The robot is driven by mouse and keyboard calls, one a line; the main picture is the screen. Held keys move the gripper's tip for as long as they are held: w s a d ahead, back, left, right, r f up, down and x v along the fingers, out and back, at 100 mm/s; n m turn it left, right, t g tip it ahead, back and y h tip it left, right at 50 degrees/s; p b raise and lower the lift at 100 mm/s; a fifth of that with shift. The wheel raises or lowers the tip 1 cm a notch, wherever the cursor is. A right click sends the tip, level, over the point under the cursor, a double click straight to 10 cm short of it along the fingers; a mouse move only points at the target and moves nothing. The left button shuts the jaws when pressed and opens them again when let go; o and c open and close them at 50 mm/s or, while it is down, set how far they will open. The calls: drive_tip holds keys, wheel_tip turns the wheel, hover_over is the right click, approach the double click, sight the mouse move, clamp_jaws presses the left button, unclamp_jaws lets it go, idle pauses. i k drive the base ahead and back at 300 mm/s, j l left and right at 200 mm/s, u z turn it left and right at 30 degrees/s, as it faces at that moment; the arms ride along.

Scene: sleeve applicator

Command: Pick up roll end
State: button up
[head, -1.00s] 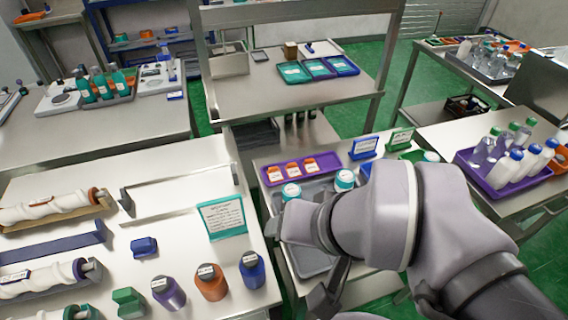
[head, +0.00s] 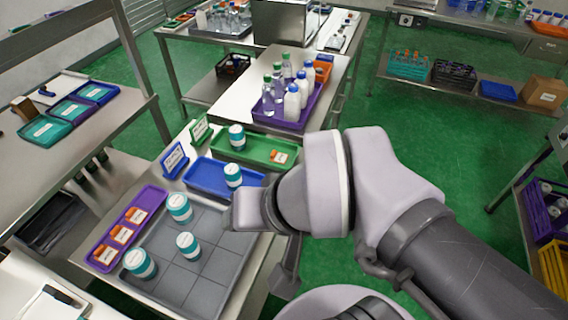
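No roll or roll end shows in the head view now. The corner of a white-topped bench (head: 30,290) is at the bottom left, with a small dark item (head: 62,297) on it that I cannot identify. My gripper (head: 287,278) hangs below my wrist, just right of the grey tray. Only part of it shows, and I cannot see both fingers or anything held between them.
A grey gridded tray (head: 205,285) holds teal-labelled jars (head: 188,246). A purple tray (head: 152,198), blue tray (head: 205,180) and green tray (head: 258,145) surround it. Bottles stand on another purple tray (head: 268,118) behind. Green floor (head: 440,150) is open at the right.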

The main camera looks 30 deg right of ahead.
sight(233, 173)
drive_tip(key=i+l+u, duration=0.15)
drive_tip(key=u, duration=0.3)
drive_tip(key=i+l+u, duration=0.15)
drive_tip(key=l+u, duration=0.3)
drive_tip(key=i+l+u, duration=0.1)
drive_tip(key=u, duration=0.35)
drive_tip(key=l+u, duration=0.45)
